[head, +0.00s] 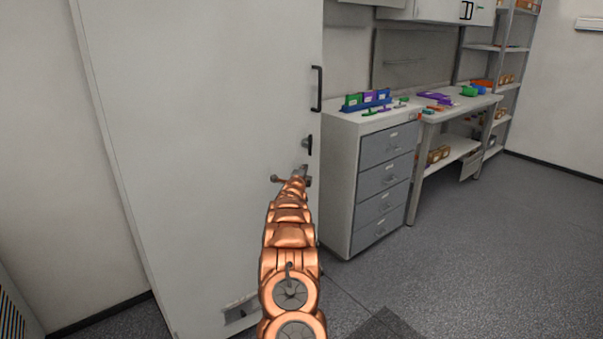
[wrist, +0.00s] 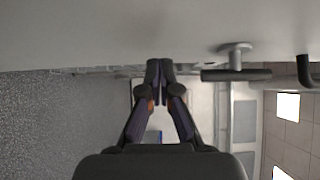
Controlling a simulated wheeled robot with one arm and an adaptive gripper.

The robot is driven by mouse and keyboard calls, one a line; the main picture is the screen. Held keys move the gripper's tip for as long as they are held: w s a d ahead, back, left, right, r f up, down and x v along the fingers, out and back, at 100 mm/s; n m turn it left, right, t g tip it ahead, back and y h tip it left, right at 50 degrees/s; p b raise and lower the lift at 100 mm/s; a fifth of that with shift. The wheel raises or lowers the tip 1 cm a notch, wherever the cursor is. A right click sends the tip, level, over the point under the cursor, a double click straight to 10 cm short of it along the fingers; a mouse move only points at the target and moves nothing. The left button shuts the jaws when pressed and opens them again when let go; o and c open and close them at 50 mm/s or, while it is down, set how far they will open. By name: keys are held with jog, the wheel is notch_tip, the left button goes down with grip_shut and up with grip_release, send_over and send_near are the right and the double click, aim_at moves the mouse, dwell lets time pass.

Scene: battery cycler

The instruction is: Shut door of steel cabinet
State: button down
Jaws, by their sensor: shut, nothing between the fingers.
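The steel cabinet (head: 200,120) fills the left of the head view as a tall, pale door-sized face. A black bar handle (head: 317,88) and a smaller dark latch (head: 308,145) sit near its right edge. I cannot tell whether a thin gap remains at that edge. My gripper (head: 305,177) is beside the right edge, below the latch, small and partly hidden by my arm. In the wrist view my gripper (wrist: 160,70) has its fingertips together and empty, close to the pale cabinet surface (wrist: 120,30). A dark handle on a pale stem (wrist: 237,74) is to their right.
A grey drawer unit (head: 385,175) stands right of the cabinet, with colored items in a blue rack (head: 366,101) on top. A workbench (head: 455,112) and shelves (head: 505,80) are beyond. The floor (head: 480,260) at right is clear.

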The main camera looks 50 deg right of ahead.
jog(key=shift+w+d+r, duration=0.15)
jog(key=shift+w+d, duration=0.05)
jog(key=shift+w, duration=0.3)
jog(key=shift+w+d+p, duration=0.2)
jog(key=shift+w+p, duration=0.2)
jog(key=shift+w, duration=0.05)
